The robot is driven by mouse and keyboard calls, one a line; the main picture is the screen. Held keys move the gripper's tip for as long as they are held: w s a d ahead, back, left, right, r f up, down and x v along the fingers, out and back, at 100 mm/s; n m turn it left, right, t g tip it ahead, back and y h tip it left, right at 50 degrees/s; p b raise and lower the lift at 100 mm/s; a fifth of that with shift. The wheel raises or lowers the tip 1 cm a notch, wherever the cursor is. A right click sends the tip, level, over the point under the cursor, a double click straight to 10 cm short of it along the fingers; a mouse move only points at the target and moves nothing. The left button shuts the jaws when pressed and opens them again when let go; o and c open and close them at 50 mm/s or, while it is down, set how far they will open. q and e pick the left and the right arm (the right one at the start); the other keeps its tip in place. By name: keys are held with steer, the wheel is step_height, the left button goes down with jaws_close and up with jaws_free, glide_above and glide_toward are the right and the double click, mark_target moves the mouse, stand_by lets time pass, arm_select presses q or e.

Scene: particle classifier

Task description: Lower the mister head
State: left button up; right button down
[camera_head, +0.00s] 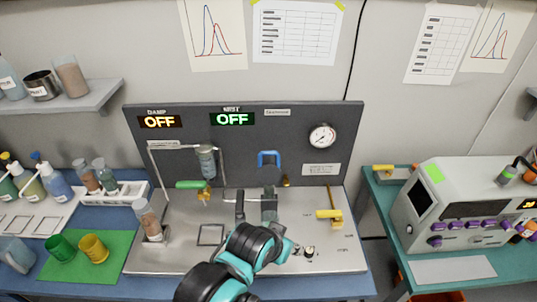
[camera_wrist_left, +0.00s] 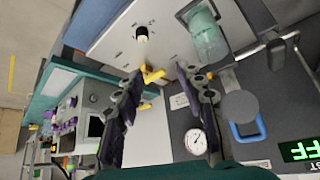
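I take the mister head to be the dark grey disc (camera_head: 270,175) on the back panel, just below a blue handle (camera_head: 269,155). The wrist view shows the disc (camera_wrist_left: 240,106) and the blue handle (camera_wrist_left: 247,129) to the right of the fingers. A greenish clear vessel (camera_wrist_left: 208,40) stands below the disc. My left gripper (camera_head: 254,195) is in front of the panel, below the blue handle. In the wrist view my left gripper (camera_wrist_left: 163,75) is open with nothing between its fingers. It partly hides the vessel in the head view. My right gripper is not in view.
The panel (camera_head: 295,125) shows two displays reading OFF and a round gauge (camera_head: 322,137). A green handle (camera_head: 190,184) is left of the gripper, a yellow handle (camera_head: 329,213) right. Bare base plate lies around the gripper.

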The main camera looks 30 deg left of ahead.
arm_select(q)
steer(key=shift+n+g+y, duration=0.3)
steer(key=shift+n, duration=0.2)
steer(key=w+r+p, duration=0.1)
steer(key=r, duration=0.1)
steer(key=w+a+r, duration=0.1)
steer(key=r, duration=0.1)
steer(key=w+a+r+p, duration=0.1)
steer(key=w+r, duration=0.1)
steer(key=shift+r+p, duration=0.3)
steer(key=shift+p, duration=0.05)
jaws_close()
steer(key=w+a+r+n+g+y+p, duration=0.1)
steer(key=w+a+r+n+g+p, duration=0.15)
steer(key=w+a+r+p, duration=0.5)
steer(key=w+a+r+n+g+p, duration=0.1)
steer(key=w+a+r+n+p, duration=0.3)
steer(key=w+a, duration=0.65)
steer(key=w+f+m+b, duration=0.2)
steer(key=w+f+b, duration=0.15)
steer(key=f, duration=0.55)
steer(key=s+d, duration=0.1)
steer(key=s+d+p, duration=0.1)
steer(key=s, duration=0.1)
steer(key=shift+r+n, duration=0.2)
steer(key=shift+n, duration=0.05)
steer(key=shift+s, duration=0.25)
